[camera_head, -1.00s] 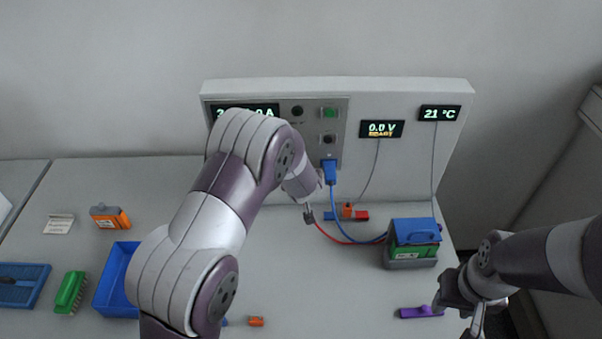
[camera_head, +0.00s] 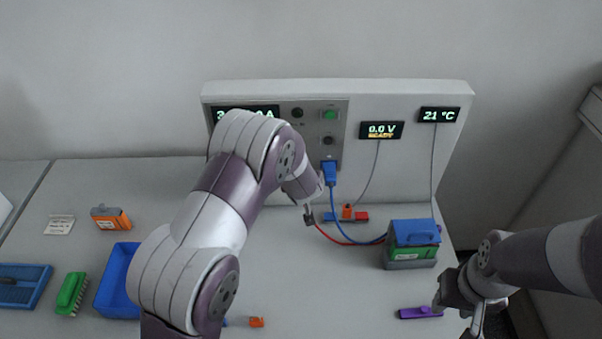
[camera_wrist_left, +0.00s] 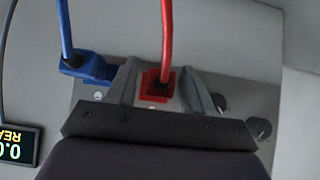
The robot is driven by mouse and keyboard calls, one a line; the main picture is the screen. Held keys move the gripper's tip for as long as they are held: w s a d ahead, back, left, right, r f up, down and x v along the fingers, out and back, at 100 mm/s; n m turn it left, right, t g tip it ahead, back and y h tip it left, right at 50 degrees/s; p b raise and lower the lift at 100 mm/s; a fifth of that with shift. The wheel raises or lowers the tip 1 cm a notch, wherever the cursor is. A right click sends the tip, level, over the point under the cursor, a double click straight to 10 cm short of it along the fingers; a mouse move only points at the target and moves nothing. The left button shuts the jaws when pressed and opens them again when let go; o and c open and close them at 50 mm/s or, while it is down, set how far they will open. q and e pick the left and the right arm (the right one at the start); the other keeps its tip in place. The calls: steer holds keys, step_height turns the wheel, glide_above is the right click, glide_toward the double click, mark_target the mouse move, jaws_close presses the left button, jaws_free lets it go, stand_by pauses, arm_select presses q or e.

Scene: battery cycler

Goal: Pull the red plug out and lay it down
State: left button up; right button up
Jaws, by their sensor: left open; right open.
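The red plug (camera_wrist_left: 157,82) sits in its red-rimmed socket on the panel in the left wrist view, with the red cable (camera_wrist_left: 167,35) running from it. My left gripper (camera_wrist_left: 160,80) is open, with one finger on each side of the plug. I cannot tell whether the fingers touch it. In the head view my left arm hides the plug; the red cable (camera_head: 331,236) comes out from behind the hand and runs to the battery (camera_head: 412,245). My right gripper (camera_head: 474,322) is open and empty at the lower right, near a purple object (camera_head: 420,312).
A blue plug (camera_wrist_left: 85,66) with a blue cable is close beside the red one. A red-and-blue holder (camera_head: 360,216) lies below the panel.

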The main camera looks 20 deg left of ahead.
arm_select(q)
steer(key=c, duration=0.7)
steer(key=shift+s+d, duration=0.25)
steer(key=shift+s, duration=0.65)
steer(key=shift+s+d, duration=0.3)
steer(key=shift+s, duration=0.65)
steer(key=shift+s+d, duration=0.25)
steer(key=shift+s, duration=0.65)
